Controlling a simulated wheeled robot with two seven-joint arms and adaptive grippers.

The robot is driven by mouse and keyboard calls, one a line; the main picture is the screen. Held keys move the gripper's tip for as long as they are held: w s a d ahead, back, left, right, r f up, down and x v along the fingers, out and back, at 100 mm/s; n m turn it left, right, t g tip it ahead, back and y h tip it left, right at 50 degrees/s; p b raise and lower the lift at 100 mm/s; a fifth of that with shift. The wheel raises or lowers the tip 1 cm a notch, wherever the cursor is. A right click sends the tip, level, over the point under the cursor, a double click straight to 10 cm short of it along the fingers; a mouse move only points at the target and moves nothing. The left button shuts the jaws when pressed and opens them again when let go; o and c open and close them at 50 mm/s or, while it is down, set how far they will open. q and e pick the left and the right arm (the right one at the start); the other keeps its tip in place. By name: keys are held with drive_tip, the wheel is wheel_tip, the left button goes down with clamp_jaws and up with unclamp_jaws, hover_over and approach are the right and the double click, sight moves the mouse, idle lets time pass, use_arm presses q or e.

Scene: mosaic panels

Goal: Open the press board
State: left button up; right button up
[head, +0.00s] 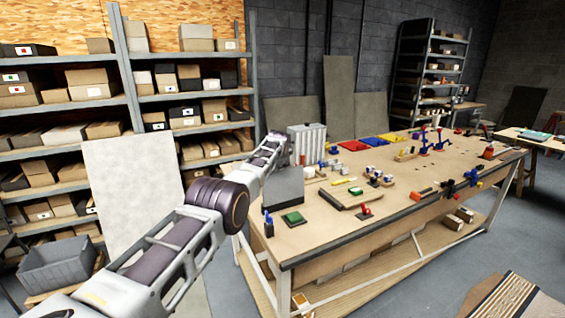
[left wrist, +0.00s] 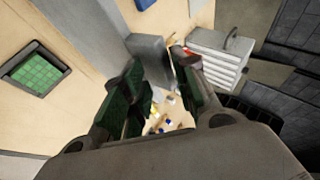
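The press board looks to be the upright grey panel (head: 284,188) at the near left end of the workbench, beside a small green mosaic tile (head: 293,217). In the left wrist view the grey panel (left wrist: 147,50) stands ahead of the fingertips, and the framed green tile (left wrist: 36,72) lies to the left. My left gripper (left wrist: 158,65) has its dark green-padded fingers spread, with the panel's edge in line with the gap. Contact with the panel cannot be made out. In the head view my left arm reaches above and behind the panel. My right gripper is not in view.
A drawer cabinet (head: 307,143) stands on the workbench (head: 330,232) behind the panel. Coloured trays (head: 375,140), clamps and small blocks cover much of the top. Loaded shelves (head: 190,90) stand at the left. The front edge near the tile is fairly clear.

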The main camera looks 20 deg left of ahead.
use_arm(q)
drive_tip(key=shift+o, duration=0.4)
drive_tip(key=shift+a+f, duration=0.3)
drive_tip(key=shift+f, duration=0.15)
drive_tip(key=shift+r, duration=0.2)
drive_tip(key=shift+r, duration=0.35)
drive_tip(key=shift+s+d+r, duration=0.2)
drive_tip(key=shift+s+r, duration=0.05)
drive_tip(key=shift+s, duration=0.15)
drive_tip(key=v, duration=1)
drive_tip(key=shift+s+d, duration=0.2)
drive_tip(key=shift+d, duration=0.05)
idle(0.6)
idle(0.4)
